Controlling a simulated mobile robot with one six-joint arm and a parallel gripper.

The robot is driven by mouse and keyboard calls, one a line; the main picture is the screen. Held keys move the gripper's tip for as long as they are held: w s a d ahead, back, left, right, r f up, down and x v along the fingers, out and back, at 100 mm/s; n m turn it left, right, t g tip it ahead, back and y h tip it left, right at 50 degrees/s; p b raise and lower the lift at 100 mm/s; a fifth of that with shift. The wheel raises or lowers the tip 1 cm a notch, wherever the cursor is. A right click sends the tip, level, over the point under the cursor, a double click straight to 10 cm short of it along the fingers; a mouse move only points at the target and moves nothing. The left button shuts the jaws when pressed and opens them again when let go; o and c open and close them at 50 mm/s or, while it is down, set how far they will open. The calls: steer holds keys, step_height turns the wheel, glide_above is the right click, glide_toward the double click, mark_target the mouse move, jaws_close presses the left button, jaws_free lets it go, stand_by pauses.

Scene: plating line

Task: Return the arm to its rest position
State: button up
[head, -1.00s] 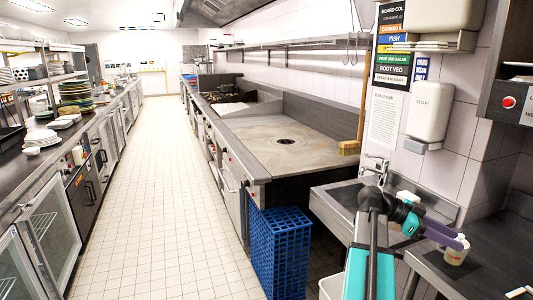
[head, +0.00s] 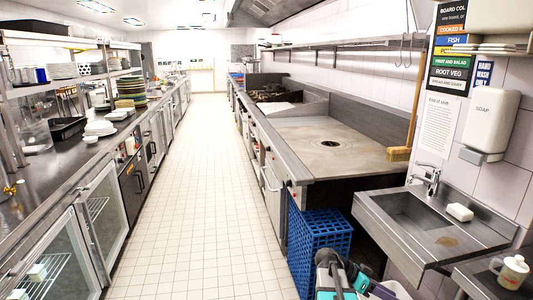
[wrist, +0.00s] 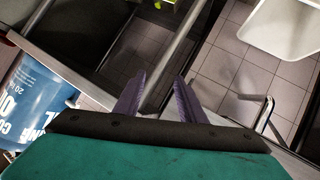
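My gripper (head: 384,292) shows low in the head view, its purple fingers at the bottom edge beside the blue crate and below the sink. My teal and dark arm is folded low there, partly cut off by the frame. In the wrist view my gripper (wrist: 155,95) has its two purple fingers spread apart with nothing between them. Below them are floor tiles and metal frame bars.
The blue crate (head: 318,240) stands on the floor close to my arm. The steel sink (head: 408,212) with a white soap bar (head: 460,212) is to the right. The tiled aisle (head: 190,190) is clear. A blue container (wrist: 30,95) and white bin (wrist: 280,25) show in the wrist view.

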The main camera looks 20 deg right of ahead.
steer(key=a+f+n+t+y, duration=0.2)
steer(key=a+f+n, duration=0.6)
steer(key=a+f, duration=1.45)
steer(key=s+a+f+n+y, duration=0.2)
steer(key=s+a+f+n, duration=0.2)
steer(key=a, duration=0.3)
steer(key=s+a+f+n+y, duration=0.3)
steer(key=a+f, duration=0.3)
steer(key=a, duration=0.2)
steer(key=s+a+f+n+y, duration=0.3)
steer(key=s+a+f+n, duration=0.1)
steer(key=s+a+n, duration=0.1)
steer(key=shift+s+a+f, duration=0.4)
steer(key=shift+s+a, duration=0.1)
steer(key=shift+a, duration=0.9)
